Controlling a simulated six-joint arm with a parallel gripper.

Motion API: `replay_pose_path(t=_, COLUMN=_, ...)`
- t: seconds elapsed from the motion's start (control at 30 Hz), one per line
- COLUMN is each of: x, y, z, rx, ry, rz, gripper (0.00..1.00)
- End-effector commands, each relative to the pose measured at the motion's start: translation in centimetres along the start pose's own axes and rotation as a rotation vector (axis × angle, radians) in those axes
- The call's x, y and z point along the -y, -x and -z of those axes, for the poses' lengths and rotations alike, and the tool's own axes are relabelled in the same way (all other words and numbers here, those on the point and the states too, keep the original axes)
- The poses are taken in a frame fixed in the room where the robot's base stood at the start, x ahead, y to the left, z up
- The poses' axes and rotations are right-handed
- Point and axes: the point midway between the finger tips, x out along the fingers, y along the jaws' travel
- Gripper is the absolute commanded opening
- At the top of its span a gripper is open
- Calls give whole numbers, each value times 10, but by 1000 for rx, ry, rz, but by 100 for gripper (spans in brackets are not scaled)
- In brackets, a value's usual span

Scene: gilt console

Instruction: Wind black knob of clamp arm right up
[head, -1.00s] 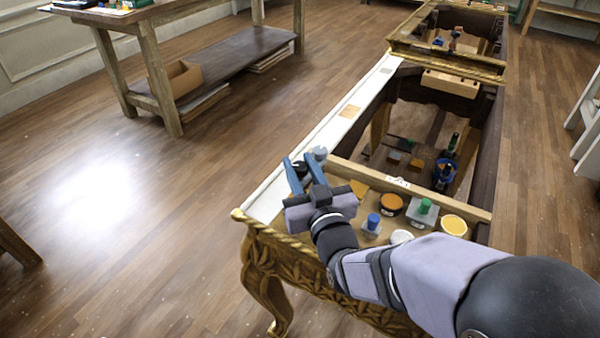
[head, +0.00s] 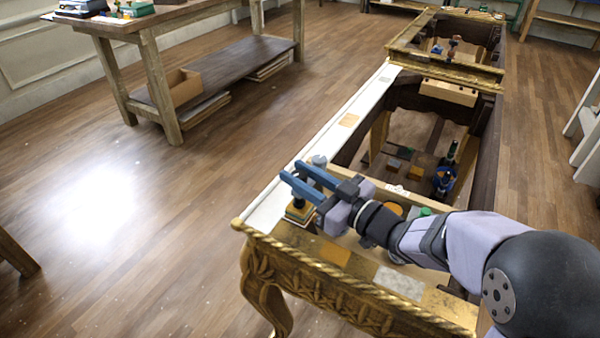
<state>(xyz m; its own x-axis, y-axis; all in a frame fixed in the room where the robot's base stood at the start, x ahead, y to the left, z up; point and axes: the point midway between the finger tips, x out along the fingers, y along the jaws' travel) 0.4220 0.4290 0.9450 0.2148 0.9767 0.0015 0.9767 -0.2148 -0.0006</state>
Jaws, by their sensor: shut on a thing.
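My gripper (head: 290,170), with two blue fingers, is at the near left end of the gilt console (head: 350,262), over its white edge strip. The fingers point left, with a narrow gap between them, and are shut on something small. It is mostly hidden; the black knob seen between the fingers a second ago fits that place. Just below the fingers stands a small dark piece on a yellowish stepped base (head: 299,212). It may be part of the clamp, but I cannot tell. The clamp arm is not clearly visible.
A grey round piece (head: 319,160) stands close behind the fingers. My arm covers much of the near compartment; an orange-topped tin (head: 391,208) and a green-topped piece (head: 425,211) peek out. A blue item (head: 443,183) is lower inside.

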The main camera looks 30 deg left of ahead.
Motion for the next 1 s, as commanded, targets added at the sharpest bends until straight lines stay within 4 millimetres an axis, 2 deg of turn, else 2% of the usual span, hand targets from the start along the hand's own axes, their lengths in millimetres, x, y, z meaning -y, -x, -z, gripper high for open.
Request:
replay_pose_path(t=0.47, x=0, y=0, z=-4, rx=7, ry=-1, rz=12, gripper=4)
replay_pose_path(t=0.5, x=1, y=0, z=-4, rx=7, ry=-1, rz=12, gripper=36)
replay_pose_path(t=0.53, x=1, y=0, z=-4, rx=7, ry=-1, rz=12, gripper=43)
replay_pose_path(t=0.57, x=1, y=0, z=-3, rx=7, ry=-1, rz=12, gripper=46)
replay_pose_path(t=0.83, x=0, y=0, z=-1, rx=2, ry=0, rz=12, gripper=46)
replay_pose_path(t=1.0, x=0, y=8, z=-1, rx=2, ry=1, rz=10, gripper=46)
